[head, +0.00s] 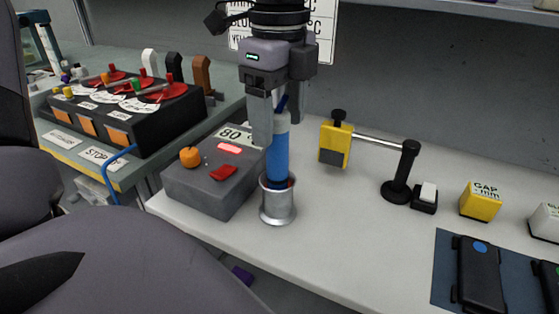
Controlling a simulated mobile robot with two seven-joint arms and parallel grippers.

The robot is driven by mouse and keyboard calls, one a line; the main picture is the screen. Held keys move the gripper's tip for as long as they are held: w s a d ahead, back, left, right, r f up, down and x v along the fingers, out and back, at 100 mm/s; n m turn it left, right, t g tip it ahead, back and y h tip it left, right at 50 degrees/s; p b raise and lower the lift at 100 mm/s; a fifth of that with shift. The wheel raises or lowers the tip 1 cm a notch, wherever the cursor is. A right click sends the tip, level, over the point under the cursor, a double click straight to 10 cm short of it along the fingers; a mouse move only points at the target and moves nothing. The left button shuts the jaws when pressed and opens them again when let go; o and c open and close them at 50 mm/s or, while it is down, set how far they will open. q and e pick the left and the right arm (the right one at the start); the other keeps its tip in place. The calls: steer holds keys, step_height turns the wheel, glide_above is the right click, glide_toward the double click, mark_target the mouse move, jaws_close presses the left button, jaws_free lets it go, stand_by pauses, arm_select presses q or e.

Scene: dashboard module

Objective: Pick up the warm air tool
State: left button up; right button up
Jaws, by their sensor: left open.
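The warm air tool (278,150) is a blue cylinder with a lighter blue upper part. It stands upright in a silver metal cup holder (278,207) on the white bench. My left gripper (276,132) points straight down from above at the tool's upper part. One finger hangs along the tool's left side; the other finger is partly hidden, and contact cannot be told. The gripper is open. The tool's lower end is hidden in the cup. My right gripper is not in view.
A grey control box (212,178) with an orange knob and an "80" display stands just left of the cup. A yellow block (336,145) on a black stand (397,190) is to the right. A blue mat (445,270) holds dark modules at the front right. The bench between is clear.

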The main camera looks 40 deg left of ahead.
arm_select(q)
steer(key=f, duration=0.4)
steer(key=shift+a+f, duration=0.2)
steer(key=c, duration=1.1)
steer(key=shift+w, duration=0.1)
steer(key=shift+c, duration=0.2)
steer(key=shift+r, duration=0.15)
steer(key=shift+r, duration=0.2)
step_height(320, 180, up, 28)
steer(key=p, duration=1.2)
glide_above(277, 136)
steer(key=w+a, duration=0.1)
steer(key=shift+w+a, duration=0.1)
steer(key=shift+f, duration=0.15)
